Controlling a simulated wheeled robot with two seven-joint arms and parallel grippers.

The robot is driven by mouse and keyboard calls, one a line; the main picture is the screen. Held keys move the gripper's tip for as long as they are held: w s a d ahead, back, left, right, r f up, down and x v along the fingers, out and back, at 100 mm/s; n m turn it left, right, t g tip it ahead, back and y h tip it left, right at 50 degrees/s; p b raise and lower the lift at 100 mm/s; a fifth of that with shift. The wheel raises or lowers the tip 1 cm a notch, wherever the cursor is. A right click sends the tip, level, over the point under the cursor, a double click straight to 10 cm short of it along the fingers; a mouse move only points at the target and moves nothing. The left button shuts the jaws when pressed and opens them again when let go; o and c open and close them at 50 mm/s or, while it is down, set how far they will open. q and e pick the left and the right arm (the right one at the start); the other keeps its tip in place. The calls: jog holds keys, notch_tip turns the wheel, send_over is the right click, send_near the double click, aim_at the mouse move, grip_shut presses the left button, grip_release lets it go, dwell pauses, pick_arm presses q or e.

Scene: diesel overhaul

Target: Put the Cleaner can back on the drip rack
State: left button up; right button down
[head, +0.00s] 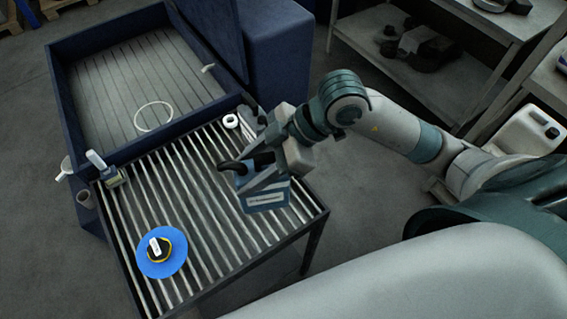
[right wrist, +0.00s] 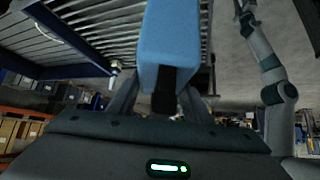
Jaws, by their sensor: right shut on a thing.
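The Cleaner can (head: 265,197) is a blue, boxy can with a white label band. My right gripper (head: 256,172) is shut on it from above, over the right part of the drip rack. The can also shows between the fingers in the right wrist view (right wrist: 170,45). The drip rack (head: 196,213) is a dark-framed table of pale slats. I cannot tell whether the can's base touches the slats. My left gripper does not show in the head view.
A blue disc (head: 176,259) with a yellow-black piece lies on the near-left slats. A small bottle (head: 111,172) stands at the left corner, a white roll (head: 231,121) at the back. A navy basin (head: 75,134) adjoins behind. The middle slats are clear.

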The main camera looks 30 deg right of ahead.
jog(key=shift+w+d+f+b, duration=0.5)
jog(key=shift+d+f+b, duration=0.35)
jog(key=shift+b, duration=1.5)
jog(key=w+d+f+b, duration=0.1)
jog(key=w+d+f, duration=0.3)
jog(key=d, duration=0.4)
jog(key=shift+w+f, duration=0.4)
jog(key=shift+f, duration=0.1)
jog(key=shift+d+f, duration=0.1)
notch_tip(320, 180, down, 4)
jog(key=shift+r+p, duration=0.1)
jog(key=shift+p, duration=0.45)
